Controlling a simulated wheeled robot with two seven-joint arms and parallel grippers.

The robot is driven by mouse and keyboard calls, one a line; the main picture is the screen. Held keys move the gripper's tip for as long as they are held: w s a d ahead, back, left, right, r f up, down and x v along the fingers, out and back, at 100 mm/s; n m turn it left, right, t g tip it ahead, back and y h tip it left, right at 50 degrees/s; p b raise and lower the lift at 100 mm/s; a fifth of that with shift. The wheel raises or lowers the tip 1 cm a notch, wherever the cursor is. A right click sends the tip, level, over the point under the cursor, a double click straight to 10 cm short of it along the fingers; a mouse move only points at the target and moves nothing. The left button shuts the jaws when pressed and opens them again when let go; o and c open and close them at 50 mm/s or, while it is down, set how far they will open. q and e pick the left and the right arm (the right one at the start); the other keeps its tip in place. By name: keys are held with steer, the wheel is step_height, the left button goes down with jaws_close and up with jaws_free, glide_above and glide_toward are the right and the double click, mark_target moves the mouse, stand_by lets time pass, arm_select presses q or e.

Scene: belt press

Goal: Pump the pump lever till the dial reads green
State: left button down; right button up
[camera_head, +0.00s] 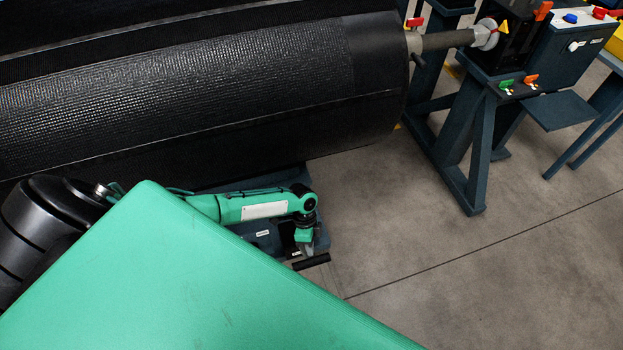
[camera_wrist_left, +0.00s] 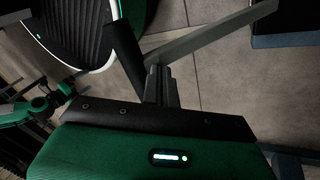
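The green left arm ends in my left gripper (camera_head: 305,250), low beside the big black roll in the head view. A black bar (camera_head: 311,262), seemingly the pump lever's grip, shows just below it. In the left wrist view the grey lever bar (camera_wrist_left: 215,32) runs up to the right, with the black grip (camera_wrist_left: 125,55) at its left end. The gripper's two grey fingers (camera_wrist_left: 160,72) are together, with the tips at the lever bar near the grip. I cannot tell whether they touch it. The dial and the right gripper are not in view.
A large black belt roll (camera_head: 200,90) fills the upper left. A dark blue stand (camera_head: 465,140) and a control box (camera_head: 570,60) stand at the upper right. Open grey floor (camera_head: 480,270) lies to the lower right. My green body part covers the lower left.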

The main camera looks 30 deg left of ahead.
arm_select(q)
steer(key=w+a+r, duration=0.1)
steer(key=w+a+r+p, duration=0.1)
steer(key=a+r, duration=0.1)
steer(key=shift+w+r, duration=0.1)
steer(key=shift+w, duration=0.15)
stand_by(0.4)
stand_by(0.4)
